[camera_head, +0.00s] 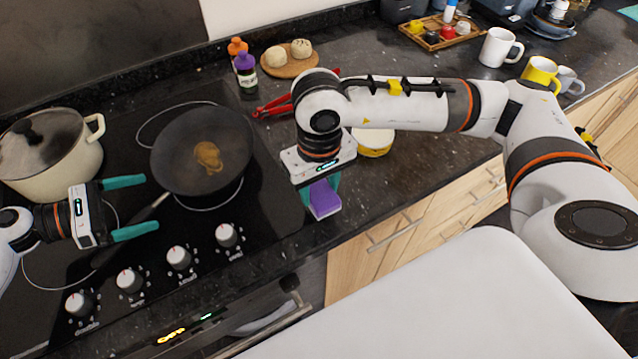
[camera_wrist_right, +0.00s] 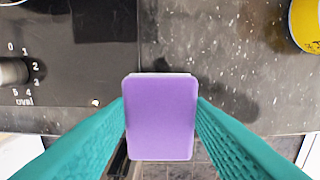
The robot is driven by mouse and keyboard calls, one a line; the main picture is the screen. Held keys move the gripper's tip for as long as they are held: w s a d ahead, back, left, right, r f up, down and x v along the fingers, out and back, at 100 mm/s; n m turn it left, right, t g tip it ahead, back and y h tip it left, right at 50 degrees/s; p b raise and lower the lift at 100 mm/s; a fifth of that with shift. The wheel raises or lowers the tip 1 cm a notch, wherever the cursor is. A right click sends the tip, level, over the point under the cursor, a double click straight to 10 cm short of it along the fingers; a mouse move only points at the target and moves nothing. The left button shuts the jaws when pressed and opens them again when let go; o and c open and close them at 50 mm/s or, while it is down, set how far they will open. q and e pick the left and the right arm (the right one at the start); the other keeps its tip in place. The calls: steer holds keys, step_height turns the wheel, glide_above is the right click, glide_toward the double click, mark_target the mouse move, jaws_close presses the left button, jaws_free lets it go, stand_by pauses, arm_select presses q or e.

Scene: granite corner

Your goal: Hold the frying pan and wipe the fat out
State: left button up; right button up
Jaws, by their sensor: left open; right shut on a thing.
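The black frying pan (camera_head: 180,165) stands on the hob, with a brown patch of fat (camera_head: 208,157) in its middle. Its handle (camera_head: 153,208) points down and left, toward the left gripper. My right gripper (camera_head: 322,193) is shut on a purple sponge (camera_head: 325,199), above the worktop's front edge to the right of the hob. The sponge also fills the middle of the right wrist view (camera_wrist_right: 160,118), between the two teal fingers.
A cream pot (camera_head: 50,160) with a dark lid stands left of the pan. Hob knobs (camera_head: 178,257) line the front. Bottles (camera_head: 245,72), a board with buns (camera_head: 290,62), red tongs (camera_head: 275,106) and a yellow tin (camera_head: 373,143) are on the worktop behind or beside the right gripper.

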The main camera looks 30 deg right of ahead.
mark_target(155, 199)
arm_select(q)
steer(key=shift+b+x, duration=0.6)
steer(key=shift+x, duration=1.15)
steer(key=shift+f, duration=0.1)
